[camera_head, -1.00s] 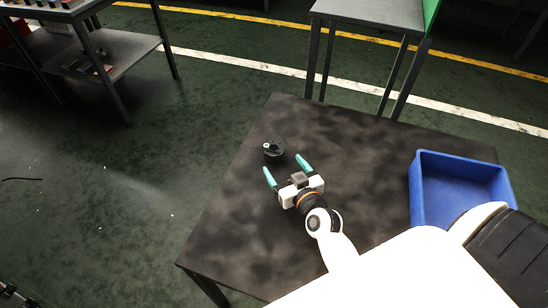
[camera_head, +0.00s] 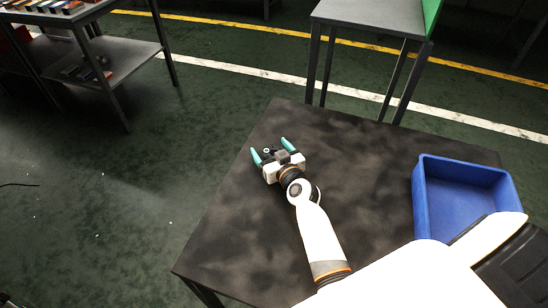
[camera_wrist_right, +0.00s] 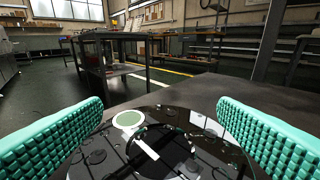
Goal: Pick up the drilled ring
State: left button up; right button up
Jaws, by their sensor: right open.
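The drilled ring (camera_head: 267,153) is a small, dark, round piece on the dark table. In the head view it is largely hidden by my right gripper (camera_head: 269,146), whose two teal fingers stand apart on either side of it. In the right wrist view the glossy black ring (camera_wrist_right: 112,141), with several small holes and a pale green-white round spot, fills the lower middle between the ribbed fingers of the right gripper (camera_wrist_right: 160,104). The fingers are open; whether either touches the ring I cannot tell. My left gripper is not in view.
A blue bin (camera_head: 424,200) stands at the right of the dark table (camera_head: 375,160). The table's left edge is near the right gripper. A grey table (camera_head: 365,14) stands behind, and a shelved bench (camera_head: 130,62) at the back left.

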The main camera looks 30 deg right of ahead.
jog(key=c, duration=1.5)
jog(key=shift+r, duration=0.15)
jog(key=shift+c, duration=1.3)
jog(key=shift+r, duration=0.1)
